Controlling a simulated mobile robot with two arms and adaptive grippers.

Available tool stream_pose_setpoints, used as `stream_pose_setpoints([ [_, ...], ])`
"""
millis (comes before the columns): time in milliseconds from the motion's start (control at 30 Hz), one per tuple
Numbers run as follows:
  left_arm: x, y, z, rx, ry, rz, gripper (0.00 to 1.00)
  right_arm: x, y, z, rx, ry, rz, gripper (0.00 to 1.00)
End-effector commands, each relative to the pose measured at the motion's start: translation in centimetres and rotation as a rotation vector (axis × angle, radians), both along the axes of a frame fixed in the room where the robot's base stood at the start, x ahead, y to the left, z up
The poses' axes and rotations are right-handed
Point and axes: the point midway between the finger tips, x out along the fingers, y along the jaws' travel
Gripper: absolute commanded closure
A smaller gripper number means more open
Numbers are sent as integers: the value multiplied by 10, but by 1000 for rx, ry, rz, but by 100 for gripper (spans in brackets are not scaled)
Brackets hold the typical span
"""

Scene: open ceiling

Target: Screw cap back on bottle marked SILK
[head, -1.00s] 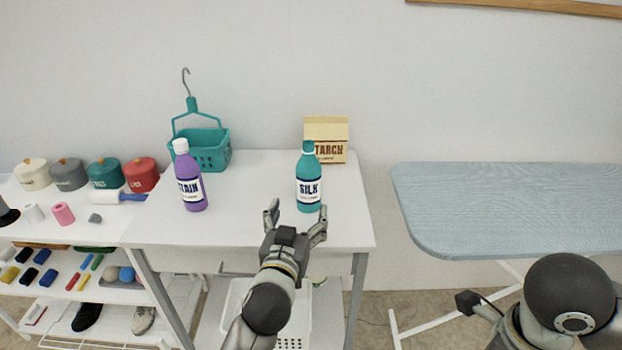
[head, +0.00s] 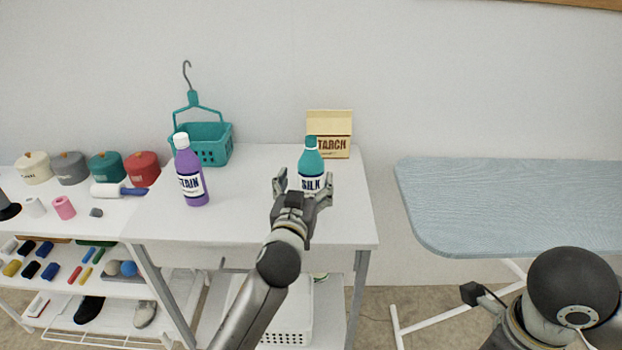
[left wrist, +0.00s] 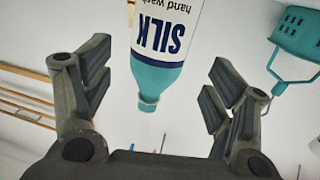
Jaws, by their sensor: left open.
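The SILK bottle (head: 312,168) is teal with a white label and stands upright on the white table. In the left wrist view the bottle (left wrist: 165,65) appears upside down, its narrow teal neck with a ring pointing down. I cannot make out a separate loose cap in any view. My left gripper (head: 304,187) is open in front of the bottle and overlaps its lower part in the head view. In the left wrist view its fingers (left wrist: 157,85) are spread on either side of the bottle, without touching it. My right gripper does not show.
A purple bottle (head: 189,175) with a white cap stands left on the table (head: 240,215). A teal basket (head: 215,150) is behind it, and a starch box (head: 330,134) is behind the SILK bottle. An ironing board (head: 520,200) is at the right. Several lidded pots are far left.

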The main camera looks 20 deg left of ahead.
Motion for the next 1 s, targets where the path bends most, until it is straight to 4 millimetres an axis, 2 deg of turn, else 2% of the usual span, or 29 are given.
stream_pose_setpoints([
  [467,9,1,0,0,-1,-1,21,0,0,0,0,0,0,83],
  [800,51,4,-2,1,-2,-1,21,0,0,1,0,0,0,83],
  [1000,58,4,-2,-1,-1,-1,21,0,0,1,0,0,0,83],
])
